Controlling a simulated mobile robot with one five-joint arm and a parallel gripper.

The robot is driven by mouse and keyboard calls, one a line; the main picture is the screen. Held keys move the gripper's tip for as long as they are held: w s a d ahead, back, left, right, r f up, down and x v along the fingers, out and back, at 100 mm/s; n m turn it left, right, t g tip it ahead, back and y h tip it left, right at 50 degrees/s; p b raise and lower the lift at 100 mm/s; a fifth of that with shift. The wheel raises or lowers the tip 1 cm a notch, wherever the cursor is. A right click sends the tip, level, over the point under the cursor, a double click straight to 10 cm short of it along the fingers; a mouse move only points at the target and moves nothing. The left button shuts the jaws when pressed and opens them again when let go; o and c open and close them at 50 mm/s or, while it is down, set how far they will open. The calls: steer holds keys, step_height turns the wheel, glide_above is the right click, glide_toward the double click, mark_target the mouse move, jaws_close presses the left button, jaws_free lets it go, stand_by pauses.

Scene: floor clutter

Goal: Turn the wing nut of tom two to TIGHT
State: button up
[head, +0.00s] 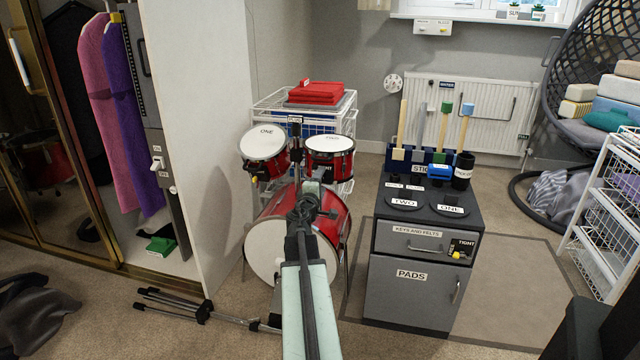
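A red drum kit stands ahead of me. The left tom (263,144) has a white head lettered "ONE". The right tom (330,145) has a white head with a small mark too blurred to read; I take it as tom two. Its wing nut is not clear; dark hardware between the toms and my arm cover that area. A small yellow part (255,179) shows below tom one. My arm reaches up from the bottom centre, across the bass drum (297,240). My gripper (299,158) appears dark and points away from me, near the toms; its fingers cannot be made out.
A grey cabinet (412,285) stands right of the drums, with a "TIGHT" label (463,243) by a yellow knob. A fallen metal stand (205,309) lies on the floor at left. A white wire rack (345,104) stands behind.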

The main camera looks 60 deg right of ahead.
steer(key=shift+o, duration=0.6)
steer(key=v, duration=0.7)
steer(key=shift+a, duration=0.35)
steer(key=shift+s, duration=0.15)
